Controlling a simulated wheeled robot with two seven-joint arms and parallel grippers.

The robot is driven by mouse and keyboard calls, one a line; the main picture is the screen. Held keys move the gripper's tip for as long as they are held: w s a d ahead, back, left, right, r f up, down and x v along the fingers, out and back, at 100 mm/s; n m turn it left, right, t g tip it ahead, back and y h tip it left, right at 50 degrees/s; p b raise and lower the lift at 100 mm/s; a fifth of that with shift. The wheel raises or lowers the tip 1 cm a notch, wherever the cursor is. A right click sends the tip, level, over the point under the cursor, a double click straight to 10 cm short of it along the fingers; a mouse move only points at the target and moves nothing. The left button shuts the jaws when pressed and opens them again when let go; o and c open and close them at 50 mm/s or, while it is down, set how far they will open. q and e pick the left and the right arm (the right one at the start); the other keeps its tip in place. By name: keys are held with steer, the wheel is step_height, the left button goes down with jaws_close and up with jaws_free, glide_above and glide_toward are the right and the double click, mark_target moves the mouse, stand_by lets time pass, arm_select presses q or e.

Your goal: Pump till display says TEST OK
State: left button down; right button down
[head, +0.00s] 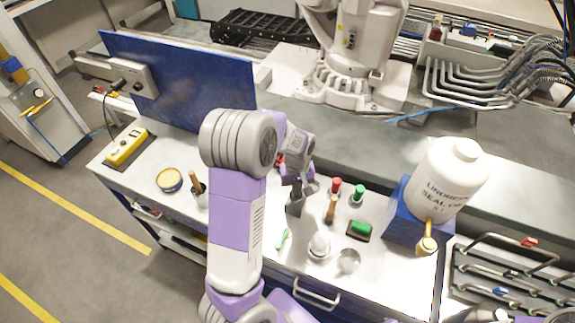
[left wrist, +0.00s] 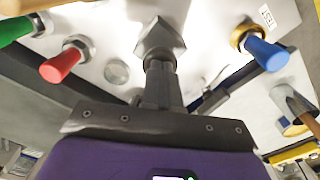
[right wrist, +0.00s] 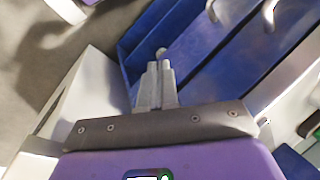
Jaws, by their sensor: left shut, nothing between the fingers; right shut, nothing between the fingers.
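My left gripper (head: 297,190) is over the middle of the bench in the head view. Its shut fingers show in the left wrist view (left wrist: 161,78), pointing at a dark faceted block (left wrist: 160,40); touching or just apart, I cannot tell. A blue knob (left wrist: 265,52) by a TEST label (left wrist: 266,16) stands to the right, with a dark bar (left wrist: 235,82) in front. A red knob (left wrist: 62,65) and green knob (left wrist: 14,30) are to the left. My right gripper (right wrist: 155,82) is shut and empty near blue drawers. No readable display shows.
A blue panel (head: 180,80) rises at the back left.

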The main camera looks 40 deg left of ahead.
arm_select(q)
steer(key=shift+f+b, duration=0.65)
steer(key=shift+f, duration=0.4)
steer(key=shift+r+p, duration=1.45)
steer(key=shift+r, duration=0.3)
step_height(320, 180, up, 6)
steer(key=p, duration=0.5)
steer(key=shift+s, duration=0.1)
